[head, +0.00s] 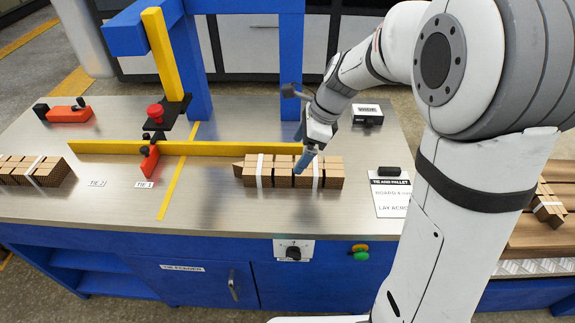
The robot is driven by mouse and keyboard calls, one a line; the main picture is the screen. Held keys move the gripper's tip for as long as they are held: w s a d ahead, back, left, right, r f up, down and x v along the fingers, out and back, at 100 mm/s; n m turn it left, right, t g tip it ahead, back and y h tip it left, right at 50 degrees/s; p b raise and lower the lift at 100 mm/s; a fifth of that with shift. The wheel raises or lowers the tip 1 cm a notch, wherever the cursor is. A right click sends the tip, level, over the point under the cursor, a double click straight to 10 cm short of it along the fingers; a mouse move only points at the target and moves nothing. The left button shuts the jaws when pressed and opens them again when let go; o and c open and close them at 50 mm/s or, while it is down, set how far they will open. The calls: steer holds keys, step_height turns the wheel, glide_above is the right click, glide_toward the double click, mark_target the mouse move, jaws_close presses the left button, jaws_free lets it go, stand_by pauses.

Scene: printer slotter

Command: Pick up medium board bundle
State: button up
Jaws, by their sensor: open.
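A brown board bundle (278,172) with two white straps lies on the steel worktop, right of centre. A second strapped bundle (48,176) lies at the left edge of the worktop, partly cut off by the frame. A third strapped bundle (548,206) lies at the far right on brown boards. No size label shows on any bundle, so I cannot tell which is the medium one. My gripper (305,160) is open, with its blue fingers pointing down at the middle bundle. I cannot tell whether they touch it or straddle it.
A yellow fence (235,149) runs behind the middle bundle. A blue frame with a yellow upright (163,55) and a red clamp (149,161) stand left. A small dark box (367,117) and a paper sign (391,198) are right. The front worktop is clear.

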mark_target(289, 165)
steer(key=b+x, duration=0.1)
steer(key=x, duration=0.6)
steer(key=shift+w+a+f, duration=0.15)
steer(key=shift+a+f, duration=0.1)
steer(key=shift+a, duration=0.05)
steer(key=shift+c, duration=0.5)
steer(key=c, duration=1)
